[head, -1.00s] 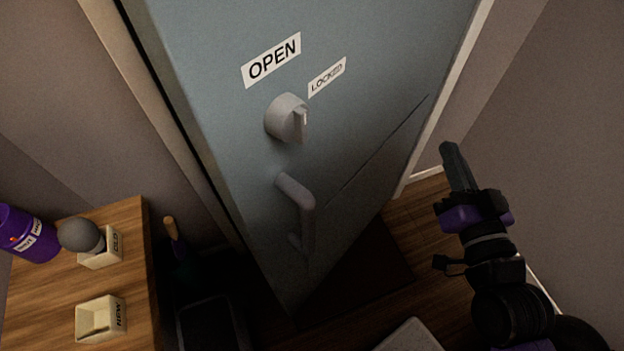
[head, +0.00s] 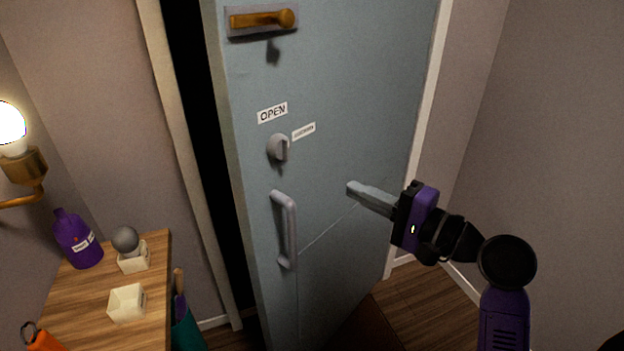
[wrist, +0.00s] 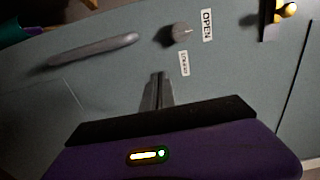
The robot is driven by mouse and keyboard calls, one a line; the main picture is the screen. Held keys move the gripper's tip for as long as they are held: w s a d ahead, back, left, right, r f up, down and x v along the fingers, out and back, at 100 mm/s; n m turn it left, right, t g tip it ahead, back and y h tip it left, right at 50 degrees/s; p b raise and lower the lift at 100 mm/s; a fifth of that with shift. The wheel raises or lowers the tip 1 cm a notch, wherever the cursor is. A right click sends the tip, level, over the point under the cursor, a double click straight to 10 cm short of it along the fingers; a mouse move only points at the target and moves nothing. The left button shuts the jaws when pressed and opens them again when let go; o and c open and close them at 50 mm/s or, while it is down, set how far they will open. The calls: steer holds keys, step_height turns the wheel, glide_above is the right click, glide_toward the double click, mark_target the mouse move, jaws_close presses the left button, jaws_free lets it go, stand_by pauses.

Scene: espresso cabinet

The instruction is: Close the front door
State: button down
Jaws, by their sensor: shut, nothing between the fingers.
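The front door (head: 350,110) is a blue-grey panel standing ajar, with a dark gap along its left edge beside the frame. It carries a grey pull handle (head: 288,230), a round grey lock knob (head: 279,148) and a brass latch (head: 262,19) near the top. Labels reading OPEN (head: 272,113) and, smaller, LOCKED (wrist: 184,63) sit by the knob. My gripper (head: 350,188) is shut and empty, right of the handle, in front of the door face. In the wrist view its fingers (wrist: 158,82) point at the door below the knob; I cannot tell whether they touch it.
A wooden table (head: 80,320) at lower left holds a purple bottle (head: 77,240), a grey bulb in a white box (head: 134,260) and an empty white box (head: 127,302). A lit wall lamp (head: 22,165) is above. A green bin (head: 187,330) stands beside the table.

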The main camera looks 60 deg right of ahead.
mark_target(295, 161)
steer(key=w, duration=0.4)
steer(key=w+d+p, duration=0.1)
steer(key=w, duration=0.4)
steer(key=w+p, duration=0.1)
steer(key=w, duration=0.3)
steer(key=shift+w+d, duration=0.3)
steer(key=shift+w, duration=0.15)
